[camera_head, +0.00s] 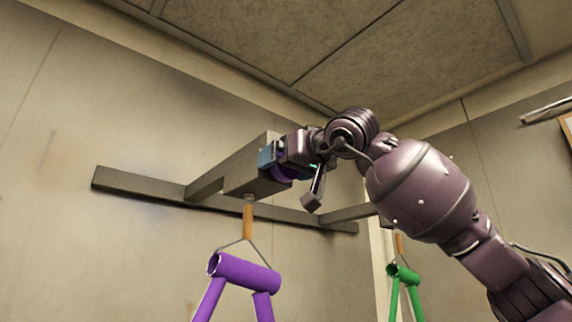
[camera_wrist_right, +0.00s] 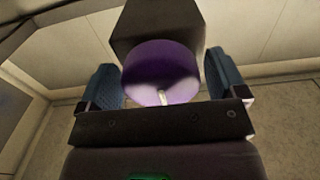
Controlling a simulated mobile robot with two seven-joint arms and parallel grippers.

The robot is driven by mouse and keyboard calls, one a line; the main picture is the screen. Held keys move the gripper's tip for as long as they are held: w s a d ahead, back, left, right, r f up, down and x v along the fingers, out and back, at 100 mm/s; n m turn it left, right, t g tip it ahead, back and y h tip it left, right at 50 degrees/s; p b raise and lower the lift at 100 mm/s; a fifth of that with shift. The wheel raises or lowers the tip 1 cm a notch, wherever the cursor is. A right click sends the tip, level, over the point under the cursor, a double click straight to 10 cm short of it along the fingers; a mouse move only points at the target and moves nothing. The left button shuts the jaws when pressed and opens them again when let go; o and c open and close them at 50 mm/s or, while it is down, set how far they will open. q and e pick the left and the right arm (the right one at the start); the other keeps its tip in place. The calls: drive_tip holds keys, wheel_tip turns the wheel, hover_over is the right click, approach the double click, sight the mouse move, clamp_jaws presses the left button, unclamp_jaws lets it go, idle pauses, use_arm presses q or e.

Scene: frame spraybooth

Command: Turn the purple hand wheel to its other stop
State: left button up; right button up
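The purple hand wheel (camera_wrist_right: 150,72) is a round knob on the face of a dark block, with a short pale mark near its lower edge in the right wrist view. In the head view only a sliver of the wheel (camera_head: 285,174) shows beneath my gripper. My right gripper (camera_head: 270,157) is at the wheel. Its two blue fingers (camera_wrist_right: 162,82) stand wide apart, one on each side of the wheel, with narrow gaps; contact is not clear. My left gripper is in neither view.
The block (camera_head: 262,186) is on a bracket with a long wall rail (camera_head: 135,185). A purple frame (camera_head: 246,272) hangs from a hook below it. A green frame (camera_head: 403,273) hangs farther right. The wall at left is bare.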

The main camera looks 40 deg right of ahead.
drive_tip(key=c, duration=0.7)
drive_tip(key=shift+c, duration=0.2)
